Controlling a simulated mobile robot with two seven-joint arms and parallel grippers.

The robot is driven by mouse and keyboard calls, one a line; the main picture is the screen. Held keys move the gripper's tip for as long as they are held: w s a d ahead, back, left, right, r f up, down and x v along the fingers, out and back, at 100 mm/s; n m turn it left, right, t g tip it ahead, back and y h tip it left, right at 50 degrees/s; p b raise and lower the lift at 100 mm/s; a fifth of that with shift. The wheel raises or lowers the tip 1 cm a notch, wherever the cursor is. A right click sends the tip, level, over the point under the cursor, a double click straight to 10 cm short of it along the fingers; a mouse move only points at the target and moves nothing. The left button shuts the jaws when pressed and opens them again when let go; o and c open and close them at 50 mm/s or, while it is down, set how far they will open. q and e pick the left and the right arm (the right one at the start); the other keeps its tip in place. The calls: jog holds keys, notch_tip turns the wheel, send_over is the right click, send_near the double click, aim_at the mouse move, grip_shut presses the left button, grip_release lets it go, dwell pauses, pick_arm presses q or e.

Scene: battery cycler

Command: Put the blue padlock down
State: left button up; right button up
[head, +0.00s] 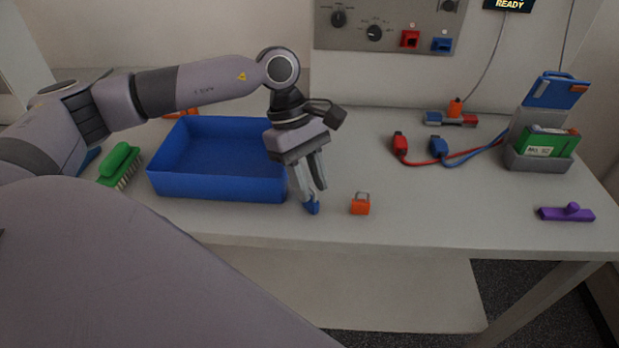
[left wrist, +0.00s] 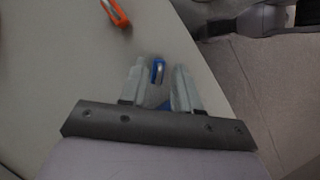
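The blue padlock (head: 314,207) is at the table's front part, low at my left gripper's fingertips, and seems to stand on the tabletop. My left gripper (head: 316,198) points down over it with its two fingers apart. In the left wrist view the blue padlock (left wrist: 158,72) shows between the fingers of my left gripper (left wrist: 160,66), with a gap visible beside it. Part of its body is hidden by a finger in the head view. My right gripper is not in view.
An orange padlock (head: 360,205) stands just right of the blue one. A blue bin (head: 216,187) is left of the gripper. A green brush (head: 119,163) lies farther left. Red and blue cables (head: 432,162), a grey battery holder (head: 541,163) and a purple object (head: 566,214) are at the right.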

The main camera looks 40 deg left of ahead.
pick_arm(q)
jog(key=shift+r, duration=0.1)
jog(key=shift+r+p, duration=0.25)
jog(key=shift+p, duration=0.05)
jog(key=b+v, duration=0.1)
jog(key=v, duration=1)
jog(key=shift+a+r, duration=0.2)
jog(key=shift+r, duration=0.15)
jog(key=shift+s+f, duration=0.1)
